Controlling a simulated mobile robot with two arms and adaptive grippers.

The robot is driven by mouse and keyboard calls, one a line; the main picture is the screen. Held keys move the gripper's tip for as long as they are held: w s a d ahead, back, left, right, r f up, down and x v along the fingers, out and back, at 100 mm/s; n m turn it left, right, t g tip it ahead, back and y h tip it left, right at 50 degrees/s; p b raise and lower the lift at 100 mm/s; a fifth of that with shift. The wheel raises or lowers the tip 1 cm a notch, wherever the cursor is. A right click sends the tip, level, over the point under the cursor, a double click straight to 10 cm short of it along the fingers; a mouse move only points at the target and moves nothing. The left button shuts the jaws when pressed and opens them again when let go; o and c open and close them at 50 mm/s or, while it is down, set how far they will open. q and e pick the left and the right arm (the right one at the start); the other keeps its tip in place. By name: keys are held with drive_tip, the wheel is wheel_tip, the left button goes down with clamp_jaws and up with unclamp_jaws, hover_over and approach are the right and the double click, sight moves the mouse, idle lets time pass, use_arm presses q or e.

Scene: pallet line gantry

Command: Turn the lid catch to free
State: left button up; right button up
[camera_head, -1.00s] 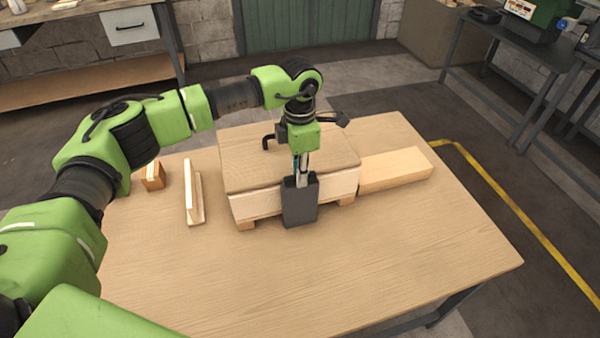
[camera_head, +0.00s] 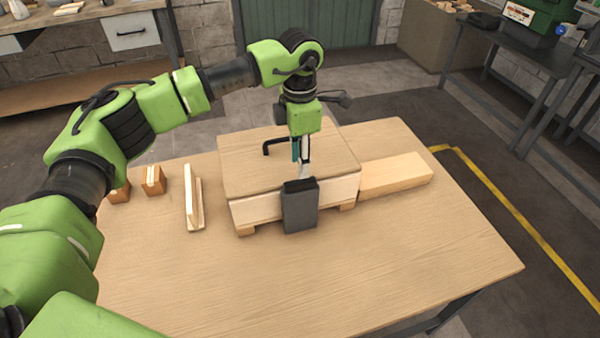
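A low wooden crate (camera_head: 254,209) with a flat lid (camera_head: 245,172) stands on the table. A dark grey upright block (camera_head: 300,210) is at the middle of its front face; it looks like the catch housing, but I cannot tell for sure. A black bent handle (camera_head: 268,149) rises from the lid, partly hidden by my arm. My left gripper (camera_head: 303,168) points down at the lid's front edge, just above the grey block. Its fingers look close together. A small pale piece shows at the tips; I cannot tell whether it is gripped. My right gripper is not in view.
A long wooden block (camera_head: 397,174) lies against the crate's right side. A wooden angle piece (camera_head: 194,205) and two small wooden blocks (camera_head: 153,180) stand to the left. The front of the table (camera_head: 330,285) is clear.

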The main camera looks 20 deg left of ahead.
use_arm(q)
wheel_tip(320, 180, up, 6)
drive_tip(key=shift+f, duration=0.1)
idle(0.5)
